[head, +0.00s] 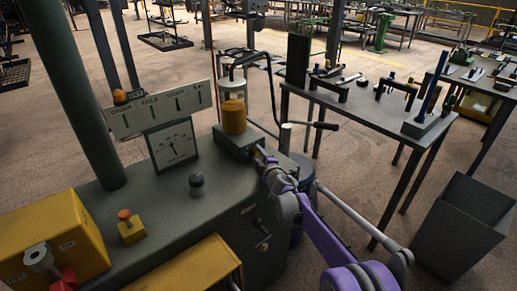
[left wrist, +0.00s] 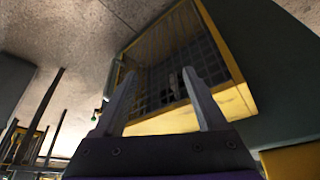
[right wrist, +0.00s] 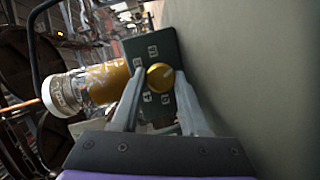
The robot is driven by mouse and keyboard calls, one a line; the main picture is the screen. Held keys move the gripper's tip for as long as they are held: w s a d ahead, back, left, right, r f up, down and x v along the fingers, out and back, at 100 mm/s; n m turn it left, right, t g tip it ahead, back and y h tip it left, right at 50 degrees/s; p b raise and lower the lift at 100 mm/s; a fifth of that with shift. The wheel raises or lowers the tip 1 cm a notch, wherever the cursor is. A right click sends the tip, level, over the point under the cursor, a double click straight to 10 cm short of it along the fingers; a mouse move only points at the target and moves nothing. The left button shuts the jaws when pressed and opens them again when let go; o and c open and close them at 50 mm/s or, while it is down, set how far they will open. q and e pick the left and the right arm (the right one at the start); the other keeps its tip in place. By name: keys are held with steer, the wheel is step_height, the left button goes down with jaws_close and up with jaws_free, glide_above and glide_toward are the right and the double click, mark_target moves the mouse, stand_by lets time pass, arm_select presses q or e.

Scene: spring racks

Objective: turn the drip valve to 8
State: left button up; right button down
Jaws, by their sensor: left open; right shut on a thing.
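The drip valve is a yellow round knob (right wrist: 160,77) on the face of a dark green box (right wrist: 150,50) with several small pale number labels around the knob. The labels are too small to read surely, and I cannot tell which one the knob points to. My right gripper (right wrist: 160,82) has its fingers on both sides of the knob, shut on it. In the head view the right gripper (head: 262,157) is at the box (head: 238,142) under an amber cylinder (head: 234,117), and it hides the knob. My left gripper (left wrist: 159,75) is open and empty in the left wrist view.
A yellow-rimmed mesh bin (left wrist: 232,100) is in front of the left gripper. The grey machine top (head: 150,205) carries a gauge (head: 172,144), a dark knob (head: 197,187) and an orange button (head: 128,228). A workbench (head: 365,112) and a grey bin (head: 462,225) stand at right.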

stand_by(0.3)
steer(key=c, duration=0.7)
jaws_free()
steer(key=v, duration=1)
steer(key=shift+s+d+p, duration=0.1)
steer(key=shift+s+p, duration=0.2)
steer(key=shift+s, duration=0.1)
steer(key=shift+o, duration=0.3)
